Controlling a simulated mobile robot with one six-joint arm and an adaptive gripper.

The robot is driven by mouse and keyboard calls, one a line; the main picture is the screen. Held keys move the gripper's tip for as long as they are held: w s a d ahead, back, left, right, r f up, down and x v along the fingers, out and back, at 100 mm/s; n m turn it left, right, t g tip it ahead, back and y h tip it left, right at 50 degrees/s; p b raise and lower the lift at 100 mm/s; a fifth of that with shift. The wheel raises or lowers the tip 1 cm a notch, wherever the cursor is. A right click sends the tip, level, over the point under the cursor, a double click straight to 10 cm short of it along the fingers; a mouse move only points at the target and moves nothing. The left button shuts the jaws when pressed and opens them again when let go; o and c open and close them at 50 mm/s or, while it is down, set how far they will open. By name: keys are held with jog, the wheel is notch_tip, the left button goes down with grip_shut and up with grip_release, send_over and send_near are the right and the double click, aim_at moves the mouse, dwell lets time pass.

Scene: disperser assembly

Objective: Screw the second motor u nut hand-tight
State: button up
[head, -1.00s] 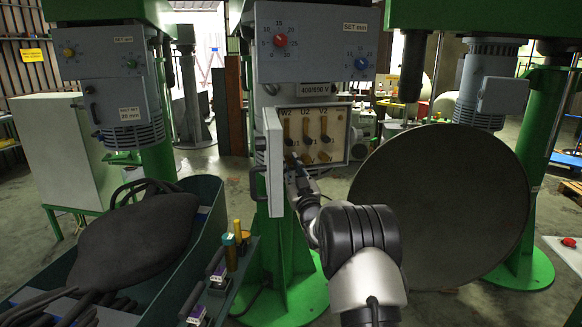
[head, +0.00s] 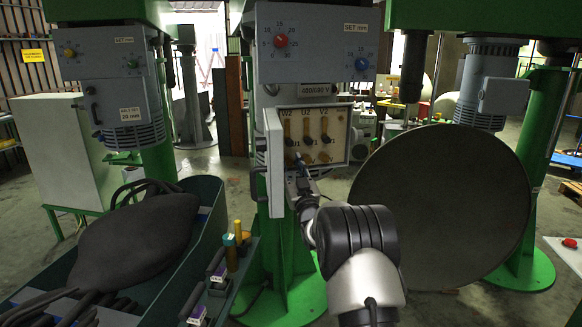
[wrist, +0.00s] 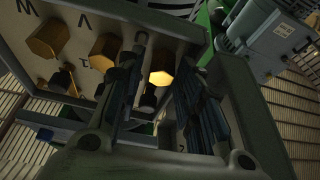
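The open terminal box (head: 338,150) on the middle machine holds brass terminals under the labels W2, U2 and V2. A lower row of brass pieces (head: 308,158) sits beneath, with U1 and V1 legible beside it. My gripper (head: 298,164) is at the lower left of this panel and hides part of it. In the wrist view my gripper (wrist: 160,72) has its two dark fingers apart. A brightly lit brass piece (wrist: 160,78) with a dark stub shows in the gap between them, and I see no clear grip on it. I cannot tell which piece is the second motor u nut.
The box's grey open door (head: 274,162) stands close left of my gripper. A large grey disc (head: 445,215) stands at the right. A green bin (head: 212,215) with a dark bag (head: 135,240) and small coloured parts (head: 231,253) are at the lower left.

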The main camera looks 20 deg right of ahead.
jog(key=shift+o, duration=0.4)
jog(key=shift+f, duration=0.1)
jog(key=shift+s+f, duration=0.15)
jog(key=shift+s, duration=0.15)
jog(key=v, duration=0.7)
jog(key=shift+s, duration=0.2)
jog(key=shift+a, duration=0.1)
